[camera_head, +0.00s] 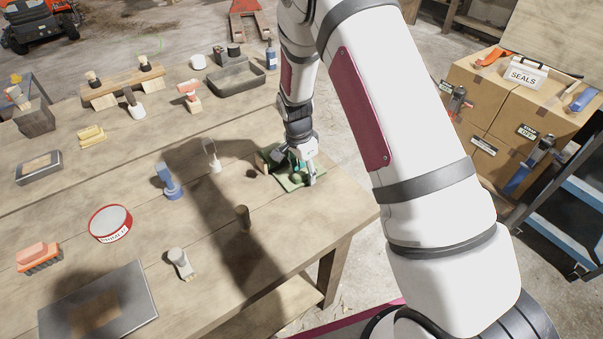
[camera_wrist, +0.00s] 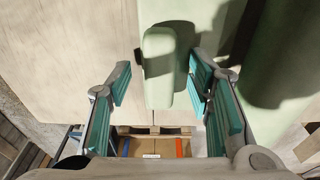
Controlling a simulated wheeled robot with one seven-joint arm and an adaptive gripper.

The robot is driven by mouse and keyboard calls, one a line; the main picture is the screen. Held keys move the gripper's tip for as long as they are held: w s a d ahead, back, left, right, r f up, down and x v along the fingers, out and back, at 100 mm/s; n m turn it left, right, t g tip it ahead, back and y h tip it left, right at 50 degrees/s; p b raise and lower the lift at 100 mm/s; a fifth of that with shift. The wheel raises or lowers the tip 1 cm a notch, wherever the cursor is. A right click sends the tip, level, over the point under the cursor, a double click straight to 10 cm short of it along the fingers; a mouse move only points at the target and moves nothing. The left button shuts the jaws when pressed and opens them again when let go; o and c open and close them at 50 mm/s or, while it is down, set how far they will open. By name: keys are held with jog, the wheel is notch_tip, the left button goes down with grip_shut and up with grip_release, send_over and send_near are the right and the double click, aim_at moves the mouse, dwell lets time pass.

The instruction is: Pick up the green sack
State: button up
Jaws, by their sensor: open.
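A green item (camera_head: 290,184) lies near the right edge of the timber table, under my gripper (camera_head: 307,174). It looks flat with raised sides, more like a dustpan than a sack; I see no clear sack shape. In the wrist view, a pale green rounded bar (camera_wrist: 158,85) lies between the spread fingers of my gripper (camera_wrist: 160,77), nearer the right finger. A pale green flat part (camera_wrist: 185,12) spreads behind it, and a darker green rounded part is at right. My gripper is open; I cannot tell whether the right finger touches. My gripper partly hides the item in the head view.
A brown peg (camera_head: 243,217), a blue tool (camera_head: 166,180) and a white bottle (camera_head: 212,157) stand left of the green item. A red-rimmed tin (camera_head: 110,223) is farther left. Cardboard boxes (camera_head: 498,105) and a blue rack (camera_head: 575,190) stand right, beyond the table's edge.

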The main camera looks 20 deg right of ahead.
aim_at(305, 171)
jog(key=shift+c, duration=0.3)
grip_shut()
jog(key=shift+r, duration=0.1)
jog(key=shift+r, duration=0.8)
jog(key=shift+s+a+r+b, duration=0.15)
jog(key=shift+r+b, duration=0.3)
jog(key=shift+r, duration=0.5)
jog(key=s+a, duration=0.2)
jog(key=s, duration=0.2)
jog(key=s+a+r, duration=0.1)
jog(key=s+a, duration=0.1)
jog(key=s, duration=0.3)
jog(key=s+a, duration=0.3)
jog(key=s, duration=0.1)
jog(key=shift+s+r, duration=0.15)
jog(key=shift+s, duration=0.05)
jog(key=shift+s+a+r, duration=0.15)
jog(key=shift+s+r, duration=0.05)
jog(key=shift+s, duration=0.05)
